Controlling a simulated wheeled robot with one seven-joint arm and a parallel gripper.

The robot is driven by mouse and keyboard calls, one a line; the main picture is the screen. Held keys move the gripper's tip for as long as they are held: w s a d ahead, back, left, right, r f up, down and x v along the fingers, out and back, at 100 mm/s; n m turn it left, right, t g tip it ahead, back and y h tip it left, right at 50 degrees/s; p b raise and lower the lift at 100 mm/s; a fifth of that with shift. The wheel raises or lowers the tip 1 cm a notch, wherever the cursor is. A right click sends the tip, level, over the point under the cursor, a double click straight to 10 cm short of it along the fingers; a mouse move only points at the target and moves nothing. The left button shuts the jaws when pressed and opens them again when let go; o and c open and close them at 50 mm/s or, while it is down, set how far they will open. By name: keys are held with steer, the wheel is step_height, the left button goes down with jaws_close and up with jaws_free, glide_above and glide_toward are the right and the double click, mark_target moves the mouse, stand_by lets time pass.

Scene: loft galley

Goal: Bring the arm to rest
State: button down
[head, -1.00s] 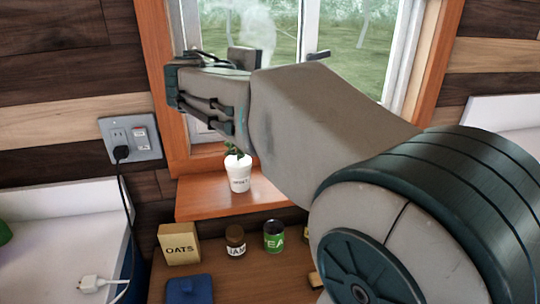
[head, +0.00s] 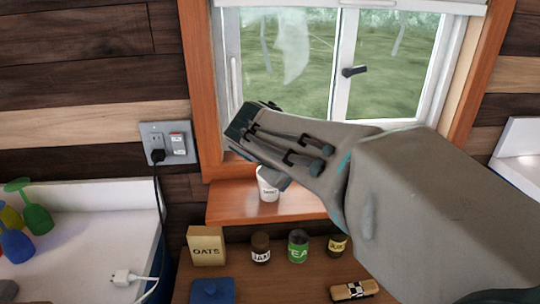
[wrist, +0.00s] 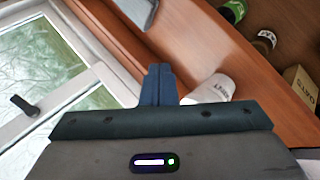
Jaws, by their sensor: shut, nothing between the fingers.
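My gripper (head: 252,122) is raised in front of the window in the head view, pointing left, with my arm reaching in from the right. In the wrist view my gripper's fingers (wrist: 159,84) are together with nothing between them. A white cup (head: 267,184) stands on the wooden sill below the gripper, its upper part partly hidden by it. The cup also shows in the wrist view (wrist: 213,90), just right of the fingers and apart from them as far as I can tell.
The window (head: 300,65) is behind the gripper. The lower shelf holds an oats box (head: 207,246), a jam jar (head: 260,248), a green tin (head: 298,246) and another jar (head: 337,245). A socket (head: 167,142) with a plugged cable is at left.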

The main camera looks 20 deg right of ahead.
steer(key=shift+f, duration=0.1)
stand_by(0.5)
steer(key=s+a+f+m+g+y+p, duration=0.1)
steer(key=s+a+f+m+y+p, duration=0.1)
steer(key=s+a+f+y, duration=0.5)
steer(key=s+a+f+m, duration=0.1)
steer(key=s+a+f, duration=0.1)
steer(key=s, duration=0.2)
steer(key=shift+a+f+m+g+p, duration=0.3)
steer(key=shift+f+g+p, duration=0.05)
steer(key=shift+g+p, duration=0.05)
steer(key=c, duration=1.6)
jaws_free()
steer(key=shift+s+a+f+y, duration=0.2)
steer(key=shift+a+f+y, duration=0.05)
steer(key=shift+a+y, duration=0.1)
steer(key=shift+c, duration=0.2)
